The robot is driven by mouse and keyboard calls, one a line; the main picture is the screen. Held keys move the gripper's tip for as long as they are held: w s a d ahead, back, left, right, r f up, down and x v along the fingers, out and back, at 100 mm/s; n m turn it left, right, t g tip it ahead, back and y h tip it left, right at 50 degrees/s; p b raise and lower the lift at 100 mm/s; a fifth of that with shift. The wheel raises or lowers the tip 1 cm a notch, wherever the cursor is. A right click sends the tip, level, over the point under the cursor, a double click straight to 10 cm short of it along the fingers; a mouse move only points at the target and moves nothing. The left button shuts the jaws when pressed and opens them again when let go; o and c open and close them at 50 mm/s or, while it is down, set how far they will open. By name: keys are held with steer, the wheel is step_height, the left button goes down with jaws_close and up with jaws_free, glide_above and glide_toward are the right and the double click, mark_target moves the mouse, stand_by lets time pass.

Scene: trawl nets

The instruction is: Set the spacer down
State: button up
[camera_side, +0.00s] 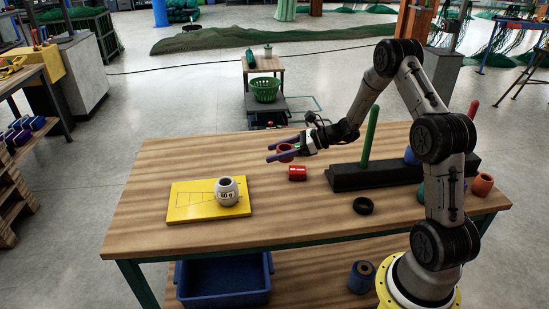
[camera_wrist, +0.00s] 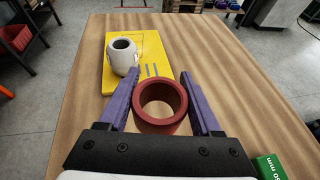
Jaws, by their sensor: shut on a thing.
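A dull red, hollow spacer (camera_wrist: 161,126) sits between the two purple fingers of my gripper (camera_wrist: 164,97) in the wrist view, with its open end facing the camera. In the side view my gripper (camera_side: 277,152) is above the table with the spacer (camera_side: 286,150) between its fingers, apart from the tabletop. The fingers are shut on it. A yellow board (camera_side: 183,204) lies on the table to the left, and it also shows in the wrist view (camera_wrist: 155,59). Marked lines are drawn on the board.
A pale round pot (camera_side: 228,192) stands on the board. A bright red cylinder (camera_side: 297,174) is on the table below my gripper. A black base (camera_side: 345,178) with a green peg (camera_side: 371,138) stands to the right, a black ring (camera_side: 363,206) in front. The table between board and base is mostly clear.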

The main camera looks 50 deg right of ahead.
steer(key=s+a+f+n+g+y, duration=0.1)
steer(key=s+f, duration=0.1)
steer(key=s, duration=0.3)
steer(key=s+a+f+n+g+y, duration=0.1)
steer(key=s+a+f+n, duration=0.1)
steer(key=s, duration=0.3)
steer(key=y, duration=0.1)
glide_above(299, 210)
step_height(299, 210, down, 4)
steer(key=shift+f, duration=2.2)
steer(key=shift+f, duration=0.15)
steer(key=o, duration=1.3)
steer(key=shift+o, duration=0.2)
